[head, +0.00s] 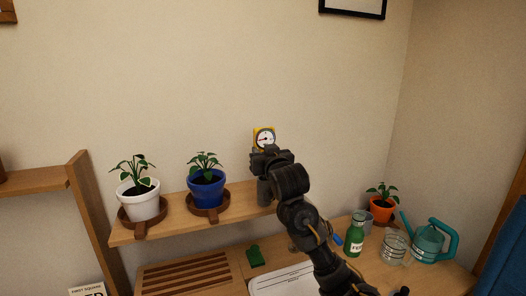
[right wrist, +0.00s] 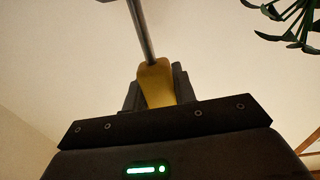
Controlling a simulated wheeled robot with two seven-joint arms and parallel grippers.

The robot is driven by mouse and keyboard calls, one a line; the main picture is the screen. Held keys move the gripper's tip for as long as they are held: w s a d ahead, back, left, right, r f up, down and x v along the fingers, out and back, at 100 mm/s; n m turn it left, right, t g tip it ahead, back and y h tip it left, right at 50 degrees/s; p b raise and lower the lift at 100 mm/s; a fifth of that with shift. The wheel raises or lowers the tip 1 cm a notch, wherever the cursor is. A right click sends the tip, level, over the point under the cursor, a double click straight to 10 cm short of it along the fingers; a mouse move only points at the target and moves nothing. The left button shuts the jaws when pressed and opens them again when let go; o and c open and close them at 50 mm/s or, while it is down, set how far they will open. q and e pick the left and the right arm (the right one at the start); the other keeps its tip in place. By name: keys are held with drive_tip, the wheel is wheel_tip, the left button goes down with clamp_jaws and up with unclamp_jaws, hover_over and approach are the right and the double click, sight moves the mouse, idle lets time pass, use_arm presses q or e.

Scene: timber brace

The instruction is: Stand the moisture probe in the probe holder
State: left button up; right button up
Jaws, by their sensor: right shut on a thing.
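The moisture probe (head: 264,138) has a yellow head with a round white dial, which shows above my right gripper (head: 264,152) in the head view. The right gripper is shut on its yellow body (right wrist: 156,84); the metal rod (right wrist: 141,30) extends away from the fingers in the right wrist view. A grey upright cylinder (head: 263,191), which may be the probe holder, shows just below the gripper at the shelf. My arm partly covers it, and I cannot tell whether the rod is in it. My left gripper is not in view.
The wooden shelf (head: 160,226) bears a white pot (head: 140,203) and a blue pot (head: 207,190) on brown saucers. On the desk below are a green bottle (head: 355,236), a glass jar (head: 395,247), a teal watering can (head: 430,242) and an orange pot (head: 382,210).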

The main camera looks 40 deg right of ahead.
drive_tip(key=shift+f+b, duration=0.65)
drive_tip(key=shift+f, duration=0.5)
drive_tip(key=o, duration=1.1)
